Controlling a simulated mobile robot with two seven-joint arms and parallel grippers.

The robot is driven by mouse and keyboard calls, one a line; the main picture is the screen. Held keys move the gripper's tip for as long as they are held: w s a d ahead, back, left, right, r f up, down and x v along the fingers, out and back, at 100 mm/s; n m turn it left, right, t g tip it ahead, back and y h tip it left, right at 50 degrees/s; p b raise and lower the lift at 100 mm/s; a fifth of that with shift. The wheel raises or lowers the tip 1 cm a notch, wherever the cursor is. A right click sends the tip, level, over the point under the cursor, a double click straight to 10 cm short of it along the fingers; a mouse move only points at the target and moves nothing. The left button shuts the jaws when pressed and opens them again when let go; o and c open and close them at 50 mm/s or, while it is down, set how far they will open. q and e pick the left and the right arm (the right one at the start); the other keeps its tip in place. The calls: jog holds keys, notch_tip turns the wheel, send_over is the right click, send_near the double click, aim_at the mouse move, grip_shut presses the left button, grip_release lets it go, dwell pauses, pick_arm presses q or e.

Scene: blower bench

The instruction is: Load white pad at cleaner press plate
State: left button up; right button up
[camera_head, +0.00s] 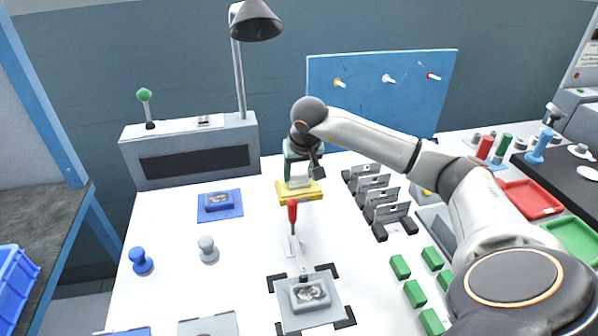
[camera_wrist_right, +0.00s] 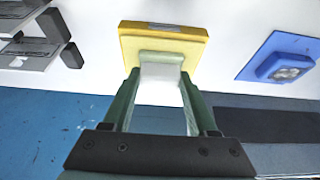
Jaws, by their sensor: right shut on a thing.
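My right gripper (camera_head: 298,168) points down over the back middle of the bench. It is shut on a white block (camera_wrist_right: 160,80), which I take to be the white pad; in the wrist view it sits between the two green fingers. A yellow square piece (camera_head: 300,192) lies right under the fingers, and it also shows in the wrist view (camera_wrist_right: 186,42). I cannot tell whether the white block touches it. A grey plate (camera_head: 293,309) with a metallic part on it lies at the front between black corner brackets. I cannot tell which piece is the cleaner press plate. My left gripper is out of view.
A red-handled lever (camera_head: 292,210) stands between the yellow piece and the grey plate. A blue mat (camera_head: 206,214) with a blue holder lies to the left. Grey slotted racks (camera_head: 372,190) and green blocks (camera_head: 414,293) stand to the right.

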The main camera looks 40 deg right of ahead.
aim_at(299, 174)
jog(key=shift+f, duration=0.15)
jog(key=shift+r+p, duration=0.55)
jog(key=shift+r, duration=0.05)
jog(key=shift+r+p, duration=0.55)
jog(key=shift+r, duration=0.1)
jog(key=shift+r+p, duration=0.3)
jog(key=shift+r, duration=0.1)
jog(key=shift+r+p, duration=0.55)
jog(key=shift+r, duration=0.15)
notch_tip(299, 174, up, 2)
jog(key=shift+p, duration=0.85)
jog(key=shift+r, duration=0.3)
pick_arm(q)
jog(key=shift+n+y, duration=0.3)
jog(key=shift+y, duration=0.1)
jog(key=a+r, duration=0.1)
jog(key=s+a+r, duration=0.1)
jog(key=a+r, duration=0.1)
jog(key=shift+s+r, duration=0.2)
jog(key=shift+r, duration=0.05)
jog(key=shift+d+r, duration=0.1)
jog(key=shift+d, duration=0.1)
pick_arm(e)
jog(key=shift+a, duration=0.1)
